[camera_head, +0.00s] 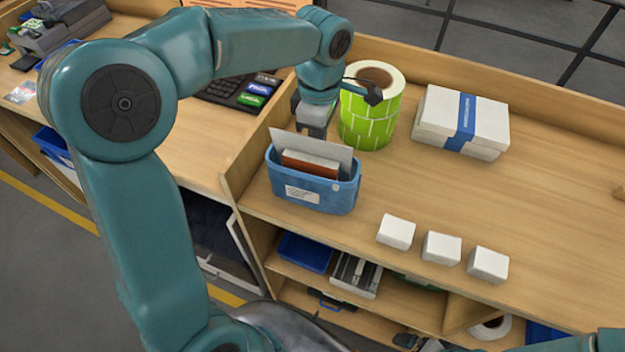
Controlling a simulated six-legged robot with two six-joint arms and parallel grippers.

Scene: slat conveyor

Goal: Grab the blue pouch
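A blue pouch-like container (345,196) with a white label on its front stands upright near the left end of the wooden counter. A grey-white sheet and a reddish-brown item with a pale top stick up out of it. My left gripper (313,128) points down just behind and above the container's back edge, close to the upright sheet. Its fingertips are partly hidden by the sheet, so its opening and any contact are unclear. Part of my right arm shows at the bottom right corner, and its gripper is outside the view.
A green label roll (370,118) stands right beside my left gripper. White boxes with a blue band (462,118) lie further right. Three small white boxes (441,247) line the front edge. A keypad (240,92) is left of the divider. The counter's right middle is clear.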

